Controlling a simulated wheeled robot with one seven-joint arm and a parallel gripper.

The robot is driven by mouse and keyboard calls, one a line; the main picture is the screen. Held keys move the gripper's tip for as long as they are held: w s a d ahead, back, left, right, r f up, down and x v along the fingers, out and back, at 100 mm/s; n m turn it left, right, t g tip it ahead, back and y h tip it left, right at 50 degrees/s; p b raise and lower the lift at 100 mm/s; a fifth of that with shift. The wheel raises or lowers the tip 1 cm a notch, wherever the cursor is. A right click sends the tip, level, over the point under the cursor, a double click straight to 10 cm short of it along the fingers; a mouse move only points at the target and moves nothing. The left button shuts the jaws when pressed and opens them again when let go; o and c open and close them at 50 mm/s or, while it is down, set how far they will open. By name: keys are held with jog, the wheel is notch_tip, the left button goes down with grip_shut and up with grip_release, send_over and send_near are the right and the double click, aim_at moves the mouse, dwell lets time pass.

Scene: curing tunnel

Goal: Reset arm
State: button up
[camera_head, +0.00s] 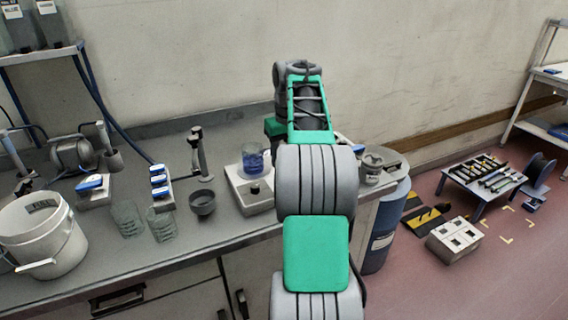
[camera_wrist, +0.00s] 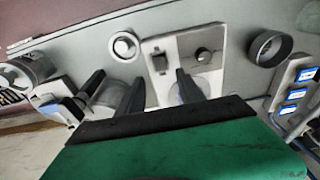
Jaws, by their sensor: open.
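My arm reaches forward over the bench (camera_head: 120,245) in the head view, raised and bent at the wrist. My gripper is mostly hidden behind the arm there; a green part shows just left of the upper link. In the wrist view, the dark fingers of my gripper (camera_wrist: 140,90) stand apart beyond its green body. I see nothing held between them. They point over the bench top, near a pale device with a black knob (camera_wrist: 185,60). I cannot tell the exact height of the fingertips above it.
A beaker with blue liquid (camera_head: 252,160) stands on the pale device. A dark bowl (camera_head: 202,202), glass beakers (camera_head: 127,219) and a white bucket (camera_head: 44,240) are farther left. A blue drum (camera_head: 385,230) and low table (camera_head: 483,178) are right of the bench.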

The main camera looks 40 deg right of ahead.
dwell(0.3)
jog(key=s+a+r+n+p, duration=0.2)
jog(key=a+p, duration=0.1)
jog(key=a, duration=2)
jog(key=s+a+f, duration=0.3)
jog(key=s+a, duration=0.3)
jog(key=s, duration=0.1)
jog(key=s+a+f+n+t+p, duration=0.1)
jog(key=s+a+f, duration=0.3)
jog(key=s+a, duration=0.2)
jog(key=shift+s+a+f+t, duration=0.2)
jog(key=shift+s+a+t, duration=0.1)
jog(key=shift+s, duration=0.25)
jog(key=shift+d, duration=0.15)
jog(key=shift+c, duration=0.8)
